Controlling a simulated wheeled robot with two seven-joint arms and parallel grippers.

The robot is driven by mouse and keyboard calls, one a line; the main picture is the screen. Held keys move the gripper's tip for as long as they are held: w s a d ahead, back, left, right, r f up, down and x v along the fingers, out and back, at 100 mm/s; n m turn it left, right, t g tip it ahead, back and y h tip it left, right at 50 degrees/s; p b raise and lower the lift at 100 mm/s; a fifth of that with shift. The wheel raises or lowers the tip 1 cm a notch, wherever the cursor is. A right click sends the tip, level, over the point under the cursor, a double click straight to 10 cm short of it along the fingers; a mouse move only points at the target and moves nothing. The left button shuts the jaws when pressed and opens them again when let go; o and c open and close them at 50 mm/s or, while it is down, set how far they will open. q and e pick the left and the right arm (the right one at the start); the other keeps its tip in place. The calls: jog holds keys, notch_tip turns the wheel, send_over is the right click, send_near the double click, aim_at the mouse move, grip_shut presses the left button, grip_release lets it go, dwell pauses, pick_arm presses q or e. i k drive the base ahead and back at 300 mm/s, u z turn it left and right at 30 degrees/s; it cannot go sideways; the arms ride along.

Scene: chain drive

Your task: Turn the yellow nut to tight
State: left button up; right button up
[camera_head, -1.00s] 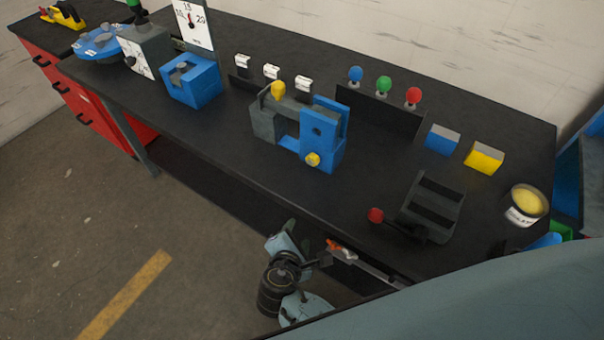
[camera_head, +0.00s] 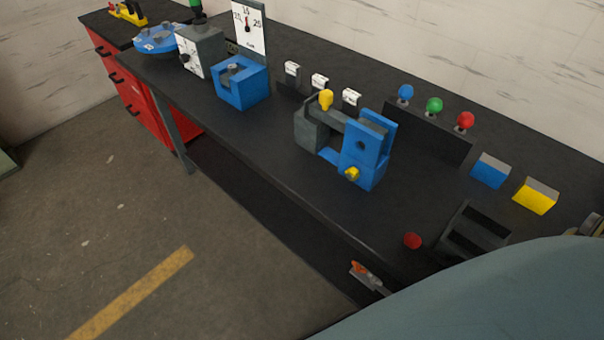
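A blue and grey fixture (camera_head: 366,152) stands on the black bench near the middle of the view. A small yellow nut-like part (camera_head: 352,173) sits low on the front face of its blue block. A second yellow part (camera_head: 326,100), like a knob, stands on top of the fixture's grey end. The picture does not show how tight either part is. A large grey-teal part of my own body covers the lower right corner.
Left of the fixture are a blue block (camera_head: 241,86) and a dial gauge (camera_head: 249,28). Behind it are white clips and coloured knobs (camera_head: 434,105).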

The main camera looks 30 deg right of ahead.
aim_at(352, 172)
jog(key=u, duration=0.7)
jog(key=i, duration=2.2)
jog(key=z, duration=4.25)
jog(key=i, duration=0.55)
jog(key=u, duration=0.05)
